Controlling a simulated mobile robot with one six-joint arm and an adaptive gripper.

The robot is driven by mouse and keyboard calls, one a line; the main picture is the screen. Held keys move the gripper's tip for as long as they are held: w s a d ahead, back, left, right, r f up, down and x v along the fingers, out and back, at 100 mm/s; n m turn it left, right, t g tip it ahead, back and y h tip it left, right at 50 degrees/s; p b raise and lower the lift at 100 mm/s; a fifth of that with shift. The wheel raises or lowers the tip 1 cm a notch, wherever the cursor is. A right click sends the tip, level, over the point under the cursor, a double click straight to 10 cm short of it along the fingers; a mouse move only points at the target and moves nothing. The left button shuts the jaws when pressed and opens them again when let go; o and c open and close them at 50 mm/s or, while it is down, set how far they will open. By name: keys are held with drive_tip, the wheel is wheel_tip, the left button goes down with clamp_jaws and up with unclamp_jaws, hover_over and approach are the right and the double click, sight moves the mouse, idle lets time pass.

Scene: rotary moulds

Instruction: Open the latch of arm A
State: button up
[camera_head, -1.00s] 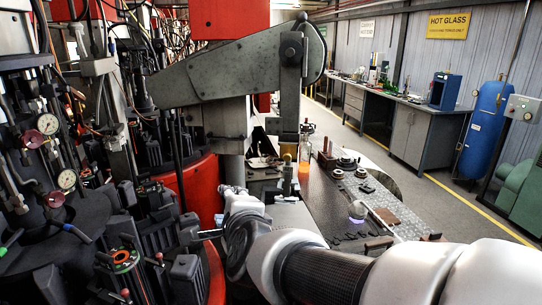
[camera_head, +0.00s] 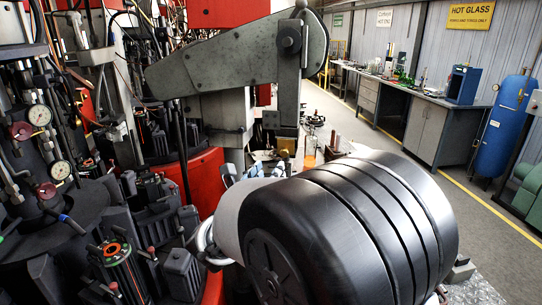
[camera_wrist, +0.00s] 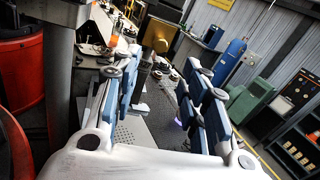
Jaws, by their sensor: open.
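No latch can be made out for certain, and I cannot tell which part is arm A. The rotary machine with its dark moulds (camera_head: 150,215) fills the left of the head view. A large grey machine arm (camera_head: 235,62) reaches across it to an upright grey post (camera_head: 289,85). My gripper (camera_wrist: 163,62) is open and empty in the wrist view, its blue-padded fingers spread apart. A brass-coloured block (camera_wrist: 186,46) shows beyond the fingertips, apart from them. In the head view my own arm hides most of the work area and the gripper.
A grey column (camera_wrist: 58,85) and a red drum (camera_wrist: 20,75) stand close on the left in the wrist view. A workbench (camera_head: 425,125) and a blue tank (camera_head: 506,125) line the right wall. The aisle floor (camera_head: 480,210) is clear.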

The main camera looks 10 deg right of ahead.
sight(283, 154)
drive_tip(key=x, duration=1.1)
drive_tip(key=shift+c, duration=0.4)
clamp_jaws()
